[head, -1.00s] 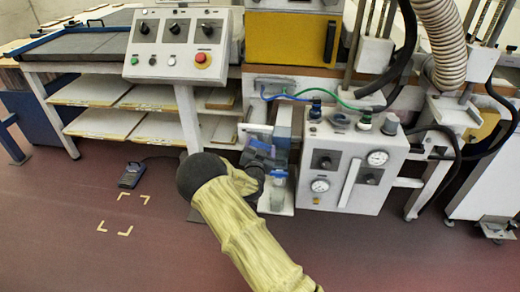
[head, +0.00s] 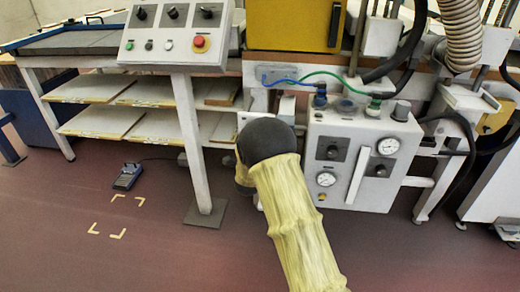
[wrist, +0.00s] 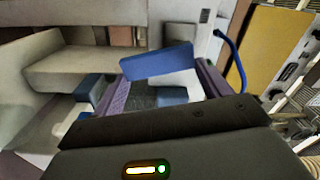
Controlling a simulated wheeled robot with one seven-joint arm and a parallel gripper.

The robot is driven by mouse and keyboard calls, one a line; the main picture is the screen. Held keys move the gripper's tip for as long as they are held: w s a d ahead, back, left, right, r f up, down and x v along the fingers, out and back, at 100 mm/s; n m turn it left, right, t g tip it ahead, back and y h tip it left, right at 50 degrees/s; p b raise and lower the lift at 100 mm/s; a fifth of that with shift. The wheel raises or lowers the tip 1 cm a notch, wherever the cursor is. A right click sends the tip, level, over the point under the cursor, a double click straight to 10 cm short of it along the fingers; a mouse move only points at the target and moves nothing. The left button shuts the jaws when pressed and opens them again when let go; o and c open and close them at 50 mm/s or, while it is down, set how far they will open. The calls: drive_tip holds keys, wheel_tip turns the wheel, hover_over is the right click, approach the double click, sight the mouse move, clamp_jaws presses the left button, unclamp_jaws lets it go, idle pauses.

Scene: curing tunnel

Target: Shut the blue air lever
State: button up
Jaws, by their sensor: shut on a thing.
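The blue air lever (wrist: 155,62) shows in the wrist view as a flat blue bar, tilted slightly, across the tips of my gripper (wrist: 158,80). My gripper's two purple-grey fingers stand on either side, and it is shut on the lever. Smaller blue parts show near the fingers, one at the left (wrist: 90,86) and one between them (wrist: 172,96). In the head view my arm's dark joint and yellow sleeve hide the gripper and the lever.
A white box with gauges (head: 362,158) stands just right of my arm. Blue (head: 285,81) and green (head: 325,73) hoses run above it. A control panel on a post (head: 197,150) stands to the left. Open floor with corner marks and a foot pedal (head: 127,176) lies at left.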

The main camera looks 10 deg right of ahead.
drive_tip(key=shift+w+a+f+m+b, duration=0.1)
drive_tip(key=shift+a+f+m+b, duration=0.15)
drive_tip(key=shift+m+b, duration=0.55)
drive_tip(key=shift+a+f+m+b, duration=0.15)
drive_tip(key=shift+a+m+b, duration=0.05)
drive_tip(key=shift+m+b, duration=0.6)
drive_tip(key=o, duration=1.4)
drive_tip(key=shift+r, duration=0.1)
drive_tip(key=p+v, duration=0.2)
drive_tip(key=v, duration=1.5)
drive_tip(key=shift+s+p, duration=0.2)
drive_tip(key=shift+p, duration=0.1)
